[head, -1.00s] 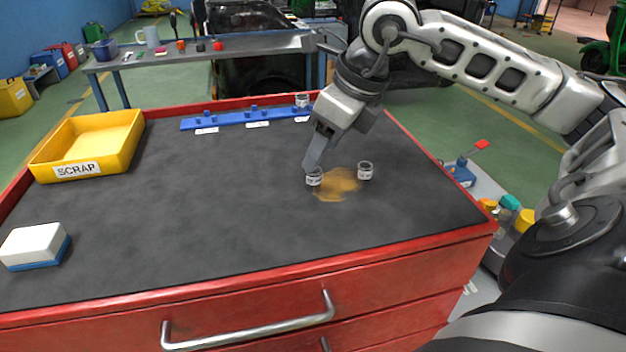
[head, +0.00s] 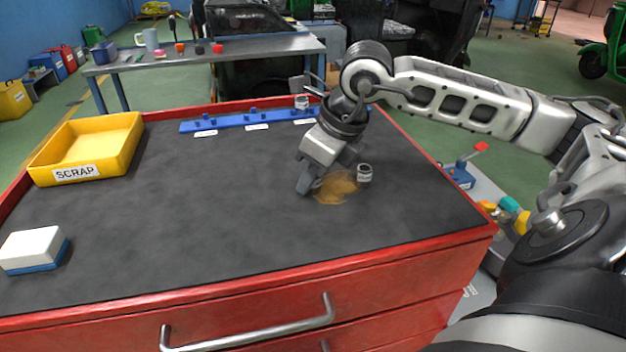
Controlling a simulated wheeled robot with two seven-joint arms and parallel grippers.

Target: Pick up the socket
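One small silver socket (head: 364,172) stands on the dark bench top at the right edge of a brown oily stain (head: 338,188). Another socket (head: 302,101) sits at the right end of the blue rail (head: 230,122) at the back. My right gripper (head: 308,188) points down at the left edge of the stain, its tips close to the bench top. It covers the place where a further socket stood, so that socket is hidden. I cannot tell whether the fingers are open or closed around it. My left gripper is not in view.
A yellow SCRAP bin (head: 85,150) stands at the back left of the red cabinet's top. A white and blue block (head: 33,249) lies at the front left. The middle and front of the bench top (head: 200,225) are clear.

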